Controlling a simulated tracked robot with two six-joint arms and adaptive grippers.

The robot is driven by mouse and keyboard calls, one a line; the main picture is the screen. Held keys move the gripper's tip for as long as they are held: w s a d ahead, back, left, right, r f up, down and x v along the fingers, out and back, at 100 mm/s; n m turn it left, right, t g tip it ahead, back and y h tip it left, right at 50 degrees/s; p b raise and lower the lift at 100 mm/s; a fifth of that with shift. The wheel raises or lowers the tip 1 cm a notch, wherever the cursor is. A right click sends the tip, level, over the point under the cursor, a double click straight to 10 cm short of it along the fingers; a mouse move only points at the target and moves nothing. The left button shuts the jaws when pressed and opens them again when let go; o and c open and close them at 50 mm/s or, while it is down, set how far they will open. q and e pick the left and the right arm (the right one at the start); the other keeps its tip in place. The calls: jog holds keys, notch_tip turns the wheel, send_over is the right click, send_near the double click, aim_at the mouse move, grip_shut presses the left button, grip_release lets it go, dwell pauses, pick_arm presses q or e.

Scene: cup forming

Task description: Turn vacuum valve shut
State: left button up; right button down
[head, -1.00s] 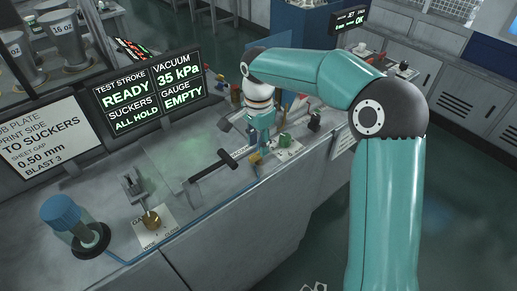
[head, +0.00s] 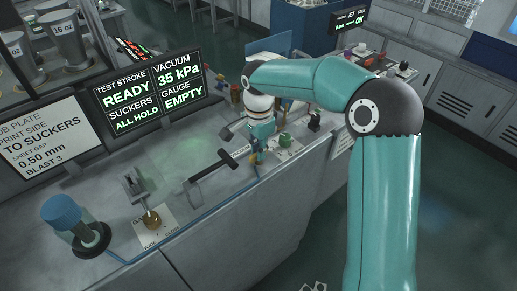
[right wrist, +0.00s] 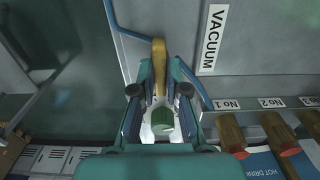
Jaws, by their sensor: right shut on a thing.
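The vacuum valve's yellow lever (right wrist: 158,66) shows in the right wrist view beside the VACUUM label (right wrist: 212,40). It runs up from between the fingertips of my right gripper (right wrist: 159,90), which is shut on it. In the head view my right gripper (head: 258,146) points down at the bench, and the lever (head: 253,159) is only a small strip by the fingertips. Blue piping (right wrist: 124,28) runs past the lever. The screen (head: 150,88) reads vacuum 35 kPa, suckers all hold, gauge empty. My left gripper is not in view.
A brass knob (head: 151,220) and a blue-topped cylinder (head: 62,214) stand on the near bench. The floor beyond the bench's front edge looks clear.

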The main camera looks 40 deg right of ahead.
jog(key=shift+n, duration=0.4)
jog(key=n, duration=0.3)
jog(key=shift+r+n, duration=0.1)
jog(key=shift+n, duration=0.2)
jog(key=n, duration=0.9)
jog(key=n+p, duration=0.1)
jog(key=n, duration=0.3)
jog(key=shift+n, duration=0.3)
jog(key=c, duration=1.2)
grip_release()
